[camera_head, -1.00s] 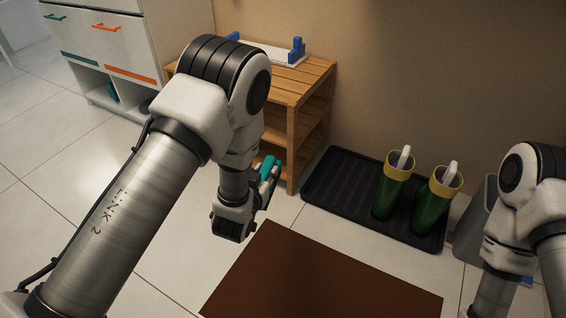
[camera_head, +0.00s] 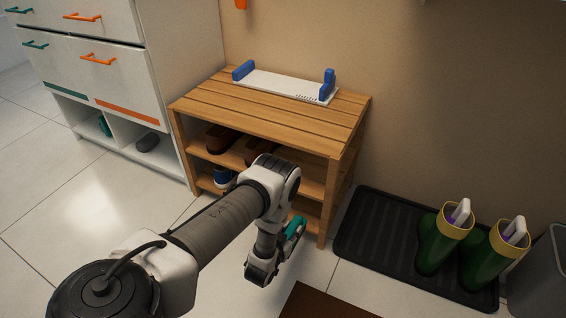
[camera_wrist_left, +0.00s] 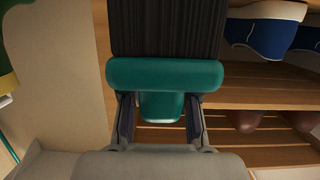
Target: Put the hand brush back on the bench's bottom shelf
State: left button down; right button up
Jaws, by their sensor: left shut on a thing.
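The hand brush has a teal body (camera_wrist_left: 165,74) and dark bristles (camera_wrist_left: 166,28). My left gripper (camera_wrist_left: 160,122) is shut on its teal handle. In the head view, the brush (camera_head: 295,228) shows as a small teal piece at my left gripper (camera_head: 280,250), low in front of the bench's right half. The wooden bench (camera_head: 270,112) has two shelves below its top. The bottom shelf (camera_head: 207,184) holds a blue shoe (camera_head: 224,177) at its left; my arm hides its middle. My right gripper is not in view.
Brown shoes (camera_head: 220,138) stand on the upper shelf. A white rack with blue ends (camera_head: 285,86) lies on the bench top. Right of the bench, a black tray (camera_head: 375,230) holds green boots (camera_head: 437,246). A brown mat (camera_head: 320,303) lies in front.

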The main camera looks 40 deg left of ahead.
pick_arm(q)
jog(key=a+f, duration=0.2)
jog(key=a, duration=0.1)
jog(key=b, duration=0.7)
send_over(304, 209)
jog(key=s, duration=0.3)
jog(key=shift+d+r, duration=0.2)
jog(key=shift+d, duration=0.25)
jog(key=b+x, duration=0.1)
jog(key=x, duration=0.2)
jog(key=shift+w+r+b, duration=0.15)
jog(key=shift+r+b, duration=0.2)
jog(key=shift+b, duration=0.05)
jog(key=shift+f+b, duration=0.55)
jog(key=shift+f, duration=0.05)
jog(key=shift+r, duration=0.15)
jog(key=shift+f, duration=0.3)
jog(key=c, duration=0.9)
grip_release()
jog(key=shift+o, duration=0.2)
jog(key=shift+r, duration=0.1)
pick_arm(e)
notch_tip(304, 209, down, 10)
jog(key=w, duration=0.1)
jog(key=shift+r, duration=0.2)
